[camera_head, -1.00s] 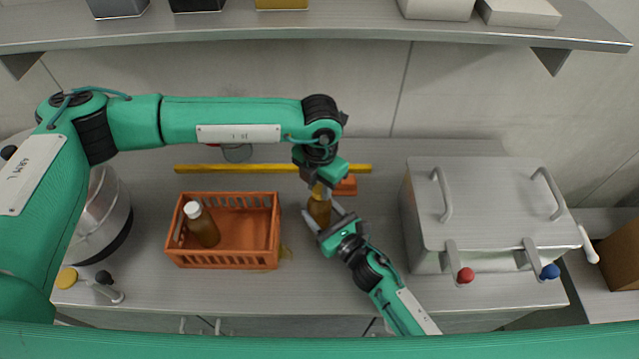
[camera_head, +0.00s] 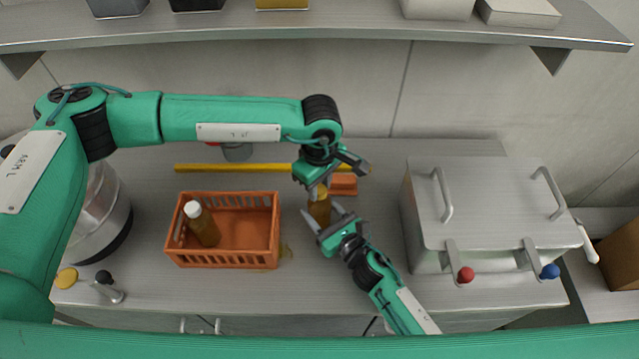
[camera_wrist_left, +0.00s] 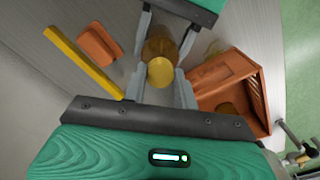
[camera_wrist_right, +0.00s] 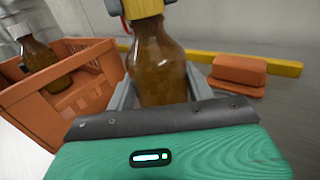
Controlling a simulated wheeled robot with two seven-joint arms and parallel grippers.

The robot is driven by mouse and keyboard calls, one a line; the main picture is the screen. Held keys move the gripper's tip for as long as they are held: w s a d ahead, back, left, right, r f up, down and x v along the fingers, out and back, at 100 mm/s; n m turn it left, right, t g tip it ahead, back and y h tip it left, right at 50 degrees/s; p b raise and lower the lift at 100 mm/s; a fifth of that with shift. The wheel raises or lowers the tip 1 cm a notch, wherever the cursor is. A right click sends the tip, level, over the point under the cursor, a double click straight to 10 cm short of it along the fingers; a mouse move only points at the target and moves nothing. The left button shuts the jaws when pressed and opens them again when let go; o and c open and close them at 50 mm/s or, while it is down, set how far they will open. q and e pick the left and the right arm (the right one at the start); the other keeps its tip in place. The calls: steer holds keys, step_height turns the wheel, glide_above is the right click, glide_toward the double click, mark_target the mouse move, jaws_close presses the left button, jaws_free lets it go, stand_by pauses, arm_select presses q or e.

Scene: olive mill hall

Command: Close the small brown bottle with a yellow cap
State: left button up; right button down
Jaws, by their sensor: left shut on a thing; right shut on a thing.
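The small brown bottle (camera_head: 319,211) stands upright on the counter right of the orange crate. My right gripper (camera_head: 324,217) is shut around its body, and the bottle fills the jaws in the right wrist view (camera_wrist_right: 157,65). The yellow cap (camera_wrist_left: 161,71) sits at the top of the bottle's neck and also shows in the right wrist view (camera_wrist_right: 143,8). My left gripper (camera_head: 319,189) points down over the bottle and is shut on the cap, one finger on each side. Whether the cap is fully seated cannot be told.
The orange crate (camera_head: 222,262) holds another brown bottle (camera_head: 203,226) with a white cap. A yellow bar (camera_head: 215,168) and an orange block (camera_head: 343,185) lie behind. A steel box (camera_head: 490,200) with levers stands at right, a steel vessel (camera_head: 103,215) at left.

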arm_select(q)
steer(key=m, duration=1)
steer(key=shift+m, duration=0.4)
steer(key=o, duration=0.9)
steer(key=shift+r, duration=2.25)
steer(key=shift+c, duration=0.2)
